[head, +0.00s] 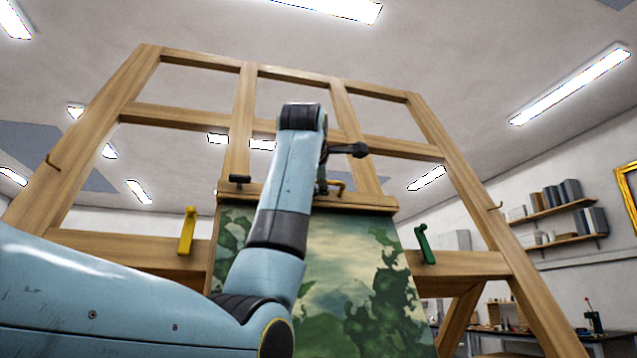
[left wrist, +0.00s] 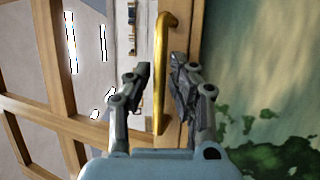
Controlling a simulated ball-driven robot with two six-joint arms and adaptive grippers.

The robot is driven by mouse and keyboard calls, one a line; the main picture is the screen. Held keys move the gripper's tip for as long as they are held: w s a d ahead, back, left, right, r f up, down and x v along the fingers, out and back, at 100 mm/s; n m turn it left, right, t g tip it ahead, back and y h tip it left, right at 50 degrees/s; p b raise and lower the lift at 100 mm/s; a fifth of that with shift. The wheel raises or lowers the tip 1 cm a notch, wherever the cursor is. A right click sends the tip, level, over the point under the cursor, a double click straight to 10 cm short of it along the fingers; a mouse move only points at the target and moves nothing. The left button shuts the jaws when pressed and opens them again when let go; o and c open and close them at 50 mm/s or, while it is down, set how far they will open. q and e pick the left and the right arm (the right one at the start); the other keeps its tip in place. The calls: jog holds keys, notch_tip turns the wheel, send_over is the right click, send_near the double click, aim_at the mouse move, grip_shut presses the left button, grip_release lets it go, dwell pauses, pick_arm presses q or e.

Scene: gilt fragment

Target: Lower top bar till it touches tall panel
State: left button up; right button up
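The wooden top bar (head: 372,200) runs across the easel just above the tall panel (head: 345,265), which bears a green and cream painting. From here I cannot tell whether bar and panel touch. A brass handle (left wrist: 162,40) is on the bar; part of it shows in the head view (head: 338,185) behind my wrist. My left gripper (head: 328,168) is up at this handle. In the left wrist view its fingers (left wrist: 160,72) stand apart, one on each side of the handle, with gaps visible. My forearm hides part of the panel and bar. My right gripper is not in view.
The wooden easel frame (head: 440,125) rises around the panel. A yellow lever (head: 187,231) and a green lever (head: 425,245) sit on its lower rail. A dark knob (head: 239,180) is at the bar's left end. Shelves (head: 560,208) hang on the right wall.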

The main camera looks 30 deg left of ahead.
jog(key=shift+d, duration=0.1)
pick_arm(q)
jog(key=shift+s, duration=0.1)
jog(key=v, duration=1.1)
jog(key=shift+s+d, duration=0.2)
jog(key=shift+s, duration=0.15)
